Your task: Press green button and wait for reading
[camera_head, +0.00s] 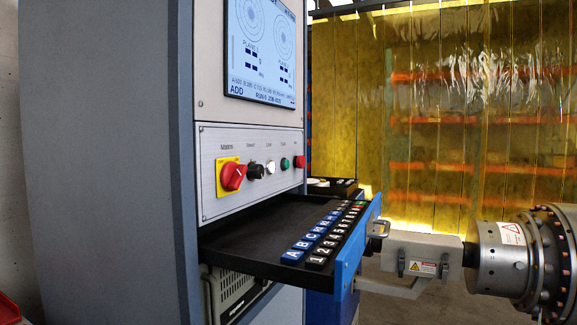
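The green button (285,163) sits on the grey control panel (215,190) of the cabinet, between a white button (270,167) and a red button (300,162). It is unobstructed, and nothing touches it. The screen (262,45) above is lit with two circular plots and the words PLANE 1 and ADD; its numbers are too small to read. A small green key (361,203) shows at the far end of the keyboard (335,232) in the pulled-out drawer. Neither of my grippers is in view.
The black drawer (235,243) with a blue front (350,255) juts out below the panel. A red rotary switch (232,177) is on the panel's left. A silver cylinder (490,257) and grey block (408,254) stand right of the drawer. Yellow strip curtains (450,110) hang behind.

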